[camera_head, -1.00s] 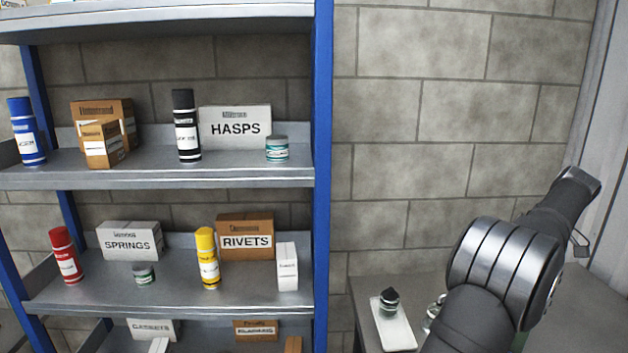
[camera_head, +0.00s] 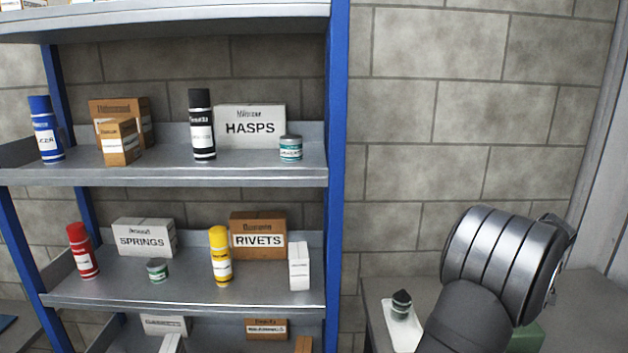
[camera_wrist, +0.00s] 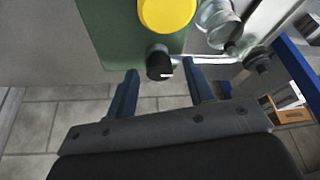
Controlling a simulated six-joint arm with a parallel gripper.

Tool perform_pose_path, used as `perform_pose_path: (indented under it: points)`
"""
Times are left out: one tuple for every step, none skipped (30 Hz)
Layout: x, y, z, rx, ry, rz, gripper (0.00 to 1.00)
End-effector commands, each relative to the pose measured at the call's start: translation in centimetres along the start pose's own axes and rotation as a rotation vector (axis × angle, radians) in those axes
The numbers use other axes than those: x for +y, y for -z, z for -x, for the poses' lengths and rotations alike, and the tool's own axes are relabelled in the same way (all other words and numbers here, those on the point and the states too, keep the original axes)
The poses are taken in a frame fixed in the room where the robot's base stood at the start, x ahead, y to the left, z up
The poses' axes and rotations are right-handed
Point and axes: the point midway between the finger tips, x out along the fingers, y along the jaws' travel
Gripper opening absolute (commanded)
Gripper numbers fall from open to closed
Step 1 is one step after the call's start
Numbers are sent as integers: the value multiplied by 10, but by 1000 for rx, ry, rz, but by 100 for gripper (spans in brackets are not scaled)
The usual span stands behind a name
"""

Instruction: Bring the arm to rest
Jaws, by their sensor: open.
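My gripper (camera_wrist: 163,76) shows in the wrist view with its two blue-grey fingers apart and nothing held between them. A short black cylinder (camera_wrist: 159,64) shows at the fingertips, close to the edge of a green surface (camera_wrist: 110,25); I cannot tell whether a finger touches it. A round yellow disc (camera_wrist: 167,12) lies against the green surface. In the head view my arm (camera_head: 500,265) is at the lower right, bent, with its hand end hidden behind the metal joint.
A green thing (camera_head: 526,339) shows partly behind my arm on the grey bench (camera_head: 590,300). A dark-topped jar (camera_head: 401,305) stands on a white tray (camera_head: 393,338) there. Glass-like round items (camera_wrist: 217,22) sit beside the green surface. A stocked blue-posted shelf (camera_head: 338,180) stands left.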

Motion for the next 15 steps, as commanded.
perform_pose_path:
  points:
    - [-1, 0, 1, 0, -15, -34, 48]
    - [-1, 0, 1, 0, -26, -58, 48]
    - [-2, 0, 1, -1, -37, -89, 48]
    - [-2, 0, 0, -1, -47, -112, 48]
    - [-2, 0, 0, -1, -57, -133, 48]
    - [-2, 1, 0, -1, -69, -163, 48]
    - [-2, 1, 0, 0, -78, -185, 48]
    - [-2, 1, 0, 0, -87, -207, 48]
    - [-2, 1, 1, 0, -99, -235, 48]
    - [-2, 1, 0, 0, -108, -257, 48]
    - [-3, 1, 0, 0, -116, -278, 48]
    - [-3, 1, 0, -1, -128, -306, 48]
    - [-3, 1, 0, 0, -136, -326, 48]
    - [-3, 1, 0, 0, -144, -346, 48]
    - [-3, 1, 1, 1, -157, -373, 48]
